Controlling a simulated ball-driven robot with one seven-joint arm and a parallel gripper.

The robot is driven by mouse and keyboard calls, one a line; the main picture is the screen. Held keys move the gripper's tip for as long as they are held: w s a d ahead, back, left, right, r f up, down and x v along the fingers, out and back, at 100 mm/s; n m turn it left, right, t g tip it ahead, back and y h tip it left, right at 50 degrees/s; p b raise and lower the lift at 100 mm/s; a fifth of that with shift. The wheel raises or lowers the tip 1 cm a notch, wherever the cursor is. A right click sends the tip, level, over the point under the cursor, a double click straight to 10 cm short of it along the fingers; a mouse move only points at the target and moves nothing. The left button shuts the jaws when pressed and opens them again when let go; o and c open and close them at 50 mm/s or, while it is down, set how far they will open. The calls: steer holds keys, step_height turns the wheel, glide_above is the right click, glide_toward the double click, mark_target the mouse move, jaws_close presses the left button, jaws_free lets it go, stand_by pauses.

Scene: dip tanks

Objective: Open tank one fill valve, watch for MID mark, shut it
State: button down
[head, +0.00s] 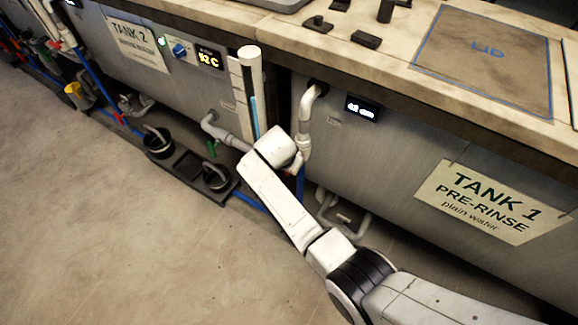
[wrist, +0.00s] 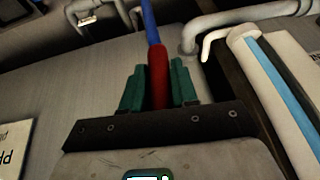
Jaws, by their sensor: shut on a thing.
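Tank one (head: 400,150) is the grey tank on the right, with a "TANK 1 PRE-RINSE plain water" sign (head: 490,203). In the wrist view, my gripper (wrist: 159,85) has its green fingers closed on both sides of a red handle (wrist: 158,75), which I take for the fill valve's. A blue pipe (wrist: 150,22) runs on from the handle. In the head view my arm hides the gripper and handle. A white level gauge with a blue strip (head: 251,95) stands left of tank one; it also shows in the wrist view (wrist: 285,95). No MID mark is readable.
A small display (head: 362,108) on tank one is too small to read surely. Tank two (head: 195,85) stands left, with a "52 C" display (head: 209,58). A lid outline (head: 485,60) marks the counter. Black trays and pots (head: 190,168) sit on the floor; open floor (head: 90,230) lies left.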

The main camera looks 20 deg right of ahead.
steer(key=shift+g, duration=0.5)
steer(key=c, duration=1)
jaws_free()
steer(key=shift+o, duration=0.2)
steer(key=shift+h, duration=0.3)
steer(key=v, duration=1)
steer(key=shift+r, duration=0.35)
steer(key=shift+s+a, duration=0.1)
steer(key=shift+s, duration=0.05)
